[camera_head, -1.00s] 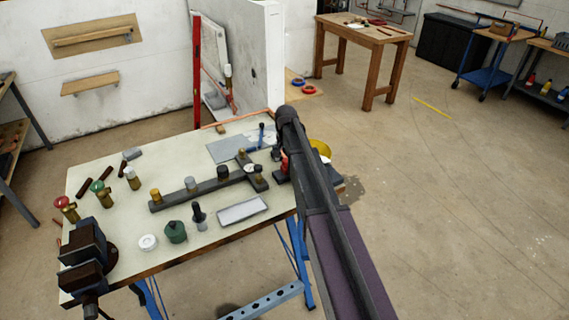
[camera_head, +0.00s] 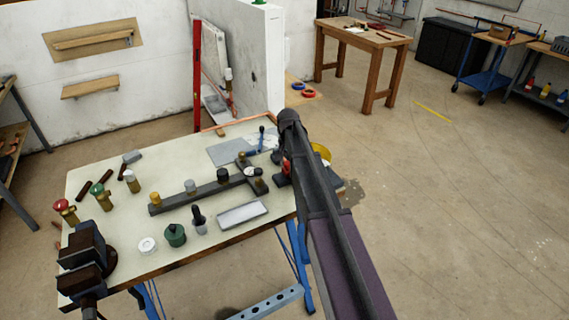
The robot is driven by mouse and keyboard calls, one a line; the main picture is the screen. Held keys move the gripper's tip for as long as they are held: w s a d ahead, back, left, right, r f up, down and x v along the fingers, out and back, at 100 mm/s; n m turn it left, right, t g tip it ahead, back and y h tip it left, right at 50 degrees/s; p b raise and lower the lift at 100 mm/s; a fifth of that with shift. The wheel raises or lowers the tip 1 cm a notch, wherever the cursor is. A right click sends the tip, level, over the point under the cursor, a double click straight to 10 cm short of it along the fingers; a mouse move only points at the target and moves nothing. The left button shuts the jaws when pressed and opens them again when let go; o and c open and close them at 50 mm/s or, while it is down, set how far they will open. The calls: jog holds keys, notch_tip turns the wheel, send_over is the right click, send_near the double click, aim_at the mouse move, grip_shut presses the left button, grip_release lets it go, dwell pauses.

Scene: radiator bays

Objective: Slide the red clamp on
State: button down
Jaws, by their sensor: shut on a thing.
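My gripper (camera_head: 287,159) is at the right end of the workbench, mostly hidden behind my own dark arm. A small red piece, taken to be the red clamp (camera_head: 286,166), shows at the left edge of the arm. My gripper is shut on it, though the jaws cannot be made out. Just left of it, a dark grey bar assembly (camera_head: 212,187) lies on the bench. It carries several short round gold, grey and black pieces. Whether the clamp touches any part of the assembly cannot be seen.
The workbench (camera_head: 112,213) also holds a vise (camera_head: 83,259), a green cap (camera_head: 175,235), a black-topped fitting (camera_head: 198,219), a grey tray (camera_head: 243,215) and several valves at the left. A wall stands behind.

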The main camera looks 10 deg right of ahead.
jog(key=shift+d, duration=0.25)
jog(key=shift+c, duration=1.6)
grip_release()
jog(key=shift+w+d, duration=0.1)
